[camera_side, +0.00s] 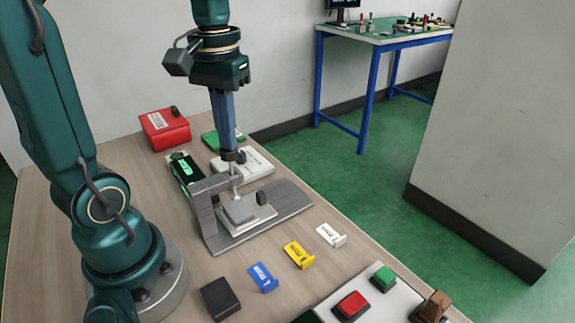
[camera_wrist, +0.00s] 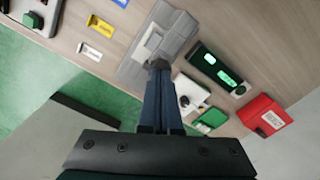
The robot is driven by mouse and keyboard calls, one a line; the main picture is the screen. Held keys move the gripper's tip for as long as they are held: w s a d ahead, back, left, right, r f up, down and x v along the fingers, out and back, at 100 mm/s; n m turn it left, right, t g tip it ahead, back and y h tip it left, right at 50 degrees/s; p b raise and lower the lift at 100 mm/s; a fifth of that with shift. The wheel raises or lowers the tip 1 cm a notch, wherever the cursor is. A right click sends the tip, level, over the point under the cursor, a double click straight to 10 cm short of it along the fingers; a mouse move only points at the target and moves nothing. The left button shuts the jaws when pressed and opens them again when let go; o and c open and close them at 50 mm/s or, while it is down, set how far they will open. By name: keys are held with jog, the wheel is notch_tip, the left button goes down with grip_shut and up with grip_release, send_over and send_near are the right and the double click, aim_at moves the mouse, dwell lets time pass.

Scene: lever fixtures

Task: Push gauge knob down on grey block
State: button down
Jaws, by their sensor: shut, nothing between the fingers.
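The gauge fixture (camera_side: 278,216) is a grey base on the wooden table with an upright bracket and a thin vertical plunger. The dark gauge knob (camera_side: 239,157) tops the plunger. Below it, the grey block (camera_side: 238,211) sits on a light plate, and the plunger tip is at or just above it; I cannot tell which. My gripper (camera_side: 228,150) points straight down, shut and empty, with its tips at the knob, seemingly touching it. In the wrist view my gripper (camera_wrist: 158,65) covers the knob, and the fixture (camera_wrist: 176,25) lies beyond it.
A black device with a green display (camera_side: 186,172), white (camera_side: 246,165) and red boxes (camera_side: 165,130) stand behind. Blue (camera_side: 263,278), yellow (camera_side: 299,255) and white tags (camera_side: 331,235) and a black block (camera_side: 220,298) lie in front. A black side knob (camera_side: 262,198) stands on the fixture.

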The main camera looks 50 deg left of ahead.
jog(key=shift+f, duration=1.55)
dwell(0.6)
jog(key=shift+r, duration=5.05)
jog(key=s+d+f+m+t, duration=0.4)
jog(key=d+f+m+t, duration=0.1)
jog(key=d+f, duration=0.3)
jog(key=shift+f+m+t, duration=0.2)
jog(key=shift+m+t, duration=0.1)
jog(key=shift+m, duration=0.2)
